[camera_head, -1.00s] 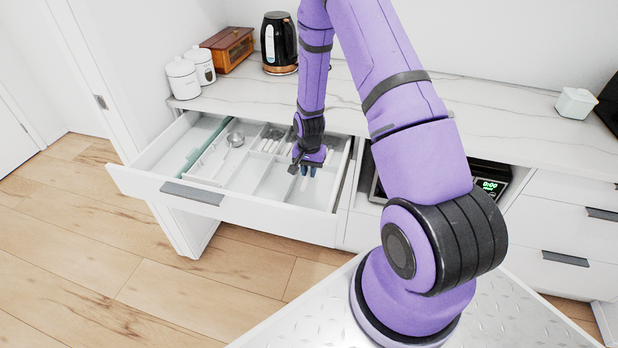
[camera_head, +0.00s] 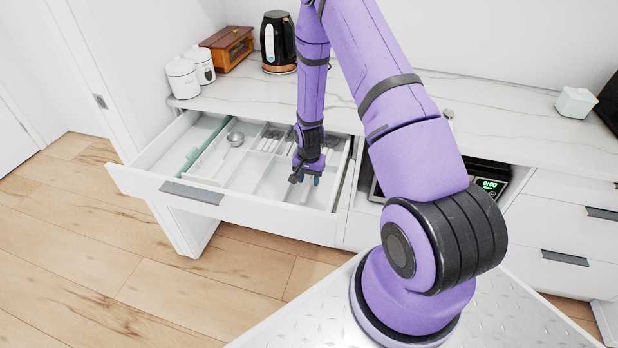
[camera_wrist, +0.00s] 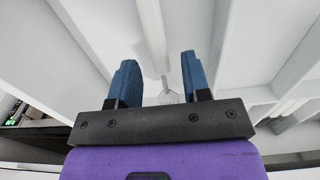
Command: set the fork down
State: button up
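My gripper (camera_head: 306,178) is over the right-hand front part of the open cutlery drawer (camera_head: 262,220). In the wrist view my gripper (camera_wrist: 160,82) points down into the drawer, its two blue fingers wide apart with a clear gap. A small thin greyish piece (camera_wrist: 168,93) shows between the fingers, touching neither as far as I can see. I cannot tell whether it is the fork. No fork can be made out for certain in either view. The divided insert (camera_head: 243,178) lies inside the drawer, and part of it is hidden by my arm.
A round metal utensil (camera_head: 235,139) lies in a left compartment, and pale cutlery (camera_head: 268,145) in back ones. White canisters (camera_head: 183,78), a wooden box (camera_head: 228,48) and a black kettle (camera_head: 279,42) stand on the counter (camera_head: 480,110). A small utensil end (camera_head: 449,114) shows beside my arm.

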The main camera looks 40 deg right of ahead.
notch_tip(320, 180, up, 13)
notch_tip(320, 180, up, 12)
jog(key=n+t, duration=0.1)
jog(key=n, duration=0.1)
send_over(309, 183)
jog(key=a, duration=0.3)
jog(key=s+a+r+n+t, duration=0.1)
jog(key=s+a+r+n, duration=0.15)
jog(key=r, duration=0.45)
jog(key=s+a+r+n+t, duration=0.1)
jog(key=s+a+r, duration=0.1)
jog(key=s+r, duration=0.35)
jog(key=s+a+r+n+t, duration=0.1)
jog(key=s+a+r+n, duration=0.1)
jog(key=s+r, duration=0.5)
jog(key=s+a+r+n+t, duration=0.1)
jog(key=s+a+r+n, duration=0.2)
jog(key=s+r, duration=0.4)
jog(key=s+a, duration=0.1)
jog(key=s, duration=0.3)
jog(key=shift+s, duration=0.4)
